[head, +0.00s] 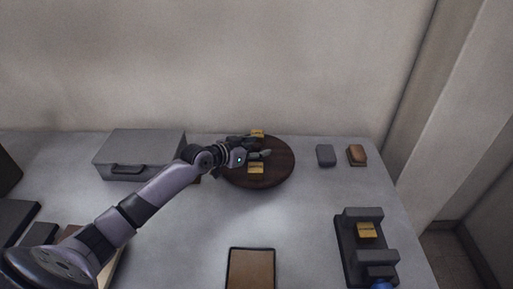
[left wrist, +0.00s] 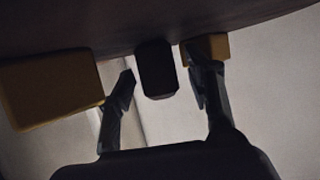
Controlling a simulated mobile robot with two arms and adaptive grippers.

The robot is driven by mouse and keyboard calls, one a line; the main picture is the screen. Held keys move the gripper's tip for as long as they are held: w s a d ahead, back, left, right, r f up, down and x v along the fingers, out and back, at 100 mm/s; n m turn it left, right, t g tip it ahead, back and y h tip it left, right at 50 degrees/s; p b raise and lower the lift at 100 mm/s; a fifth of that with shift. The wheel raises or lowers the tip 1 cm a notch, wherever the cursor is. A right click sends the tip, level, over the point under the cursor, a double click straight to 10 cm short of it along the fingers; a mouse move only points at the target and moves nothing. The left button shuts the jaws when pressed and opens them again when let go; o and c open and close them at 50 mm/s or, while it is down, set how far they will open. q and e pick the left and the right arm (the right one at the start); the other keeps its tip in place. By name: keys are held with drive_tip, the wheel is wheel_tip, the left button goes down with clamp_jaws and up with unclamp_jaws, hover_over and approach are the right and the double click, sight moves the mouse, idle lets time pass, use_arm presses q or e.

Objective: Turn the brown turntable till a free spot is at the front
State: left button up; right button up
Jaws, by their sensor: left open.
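The brown turntable (head: 281,166) is a round dark wooden disc at the back middle of the table. One yellow block (head: 256,169) sits on its front part and another yellow block (head: 258,133) at its back. My left gripper (head: 262,148) is open over the disc, between these two blocks. In the left wrist view the picture is turned over, with the turntable (left wrist: 130,22) at the top. A dark upright piece (left wrist: 155,69) shows between the open fingers, with a gap on each side. My right gripper is not in view.
A grey case (head: 140,152) stands left of the turntable. A grey block (head: 326,155) and a brown block (head: 357,155) lie to the right. A dark stepped stand (head: 352,250) with a yellow block is front right. A brown tray (head: 251,268) is at the front middle.

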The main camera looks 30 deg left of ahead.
use_arm(q)
drive_tip(key=shift+c, duration=0.4)
clamp_jaws()
idle(0.4)
